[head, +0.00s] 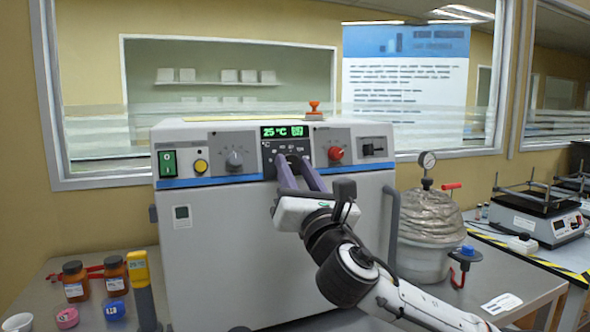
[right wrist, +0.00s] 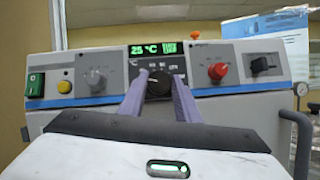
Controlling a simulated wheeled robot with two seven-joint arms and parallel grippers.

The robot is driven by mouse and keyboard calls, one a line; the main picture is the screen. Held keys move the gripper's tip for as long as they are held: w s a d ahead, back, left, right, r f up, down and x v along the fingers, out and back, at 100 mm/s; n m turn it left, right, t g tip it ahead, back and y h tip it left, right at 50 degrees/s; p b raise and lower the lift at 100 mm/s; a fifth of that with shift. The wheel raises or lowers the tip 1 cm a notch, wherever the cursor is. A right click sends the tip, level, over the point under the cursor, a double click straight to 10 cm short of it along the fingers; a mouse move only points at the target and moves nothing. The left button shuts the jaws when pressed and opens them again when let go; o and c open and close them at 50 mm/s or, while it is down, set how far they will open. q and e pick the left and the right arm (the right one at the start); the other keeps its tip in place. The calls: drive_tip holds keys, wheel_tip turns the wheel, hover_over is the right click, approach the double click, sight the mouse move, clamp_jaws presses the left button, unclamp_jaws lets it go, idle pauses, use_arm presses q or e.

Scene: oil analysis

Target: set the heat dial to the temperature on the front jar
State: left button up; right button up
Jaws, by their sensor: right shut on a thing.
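My right gripper (head: 297,170) reaches up to the front panel of the grey machine (head: 250,240). Its two purple fingers are shut on the black heat dial (right wrist: 158,84), one on each side, as the right wrist view shows. The green display (head: 284,131) above the dial reads 25 °C. Two brown jars stand on the bench at the left: the front jar (head: 75,281) and one a little behind it (head: 115,274). Their labels are too small to read. My left gripper is not in view.
The panel also has a green switch (head: 167,163), a yellow button (head: 200,166), a grey knob (head: 234,159), a red knob (head: 335,153) and a black lever (head: 373,149). A yellow handheld device (head: 139,270) and pink (head: 66,317) and blue (head: 114,310) lids are near the jars. A silver pot (head: 428,235) stands right.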

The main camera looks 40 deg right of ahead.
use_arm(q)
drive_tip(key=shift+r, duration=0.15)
